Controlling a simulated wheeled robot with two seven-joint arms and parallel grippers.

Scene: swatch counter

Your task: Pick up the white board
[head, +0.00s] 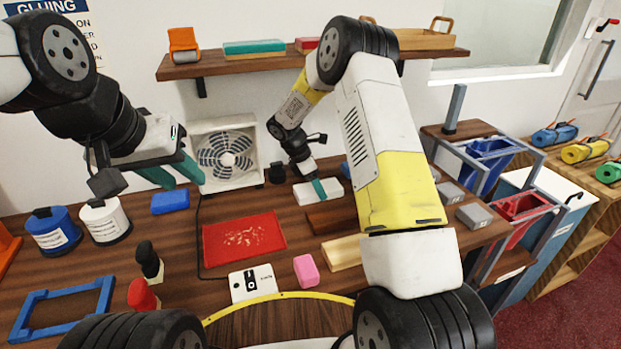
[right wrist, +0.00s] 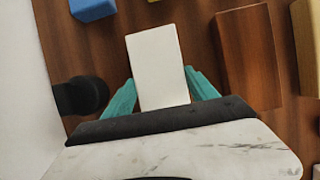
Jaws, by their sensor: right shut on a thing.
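The white board (head: 306,194) is a small flat white block near the back of the counter, right of the fan. In the right wrist view the white board (right wrist: 158,62) lies between the two teal fingers. My right gripper (head: 319,188) is shut on its near end, with one finger along each long side; it also shows in the right wrist view (right wrist: 160,92). I cannot tell whether the board is lifted off the counter. My left gripper (head: 182,180) hangs empty above the counter's left side, its teal fingers apart.
A dark brown board (head: 332,218) lies close beside the white board, with a pale wooden block (head: 343,252) nearer me. A fan (head: 225,155) stands at the back wall. A red mat (head: 244,239), blue block (head: 170,201) and pink block (head: 306,270) lie on the counter.

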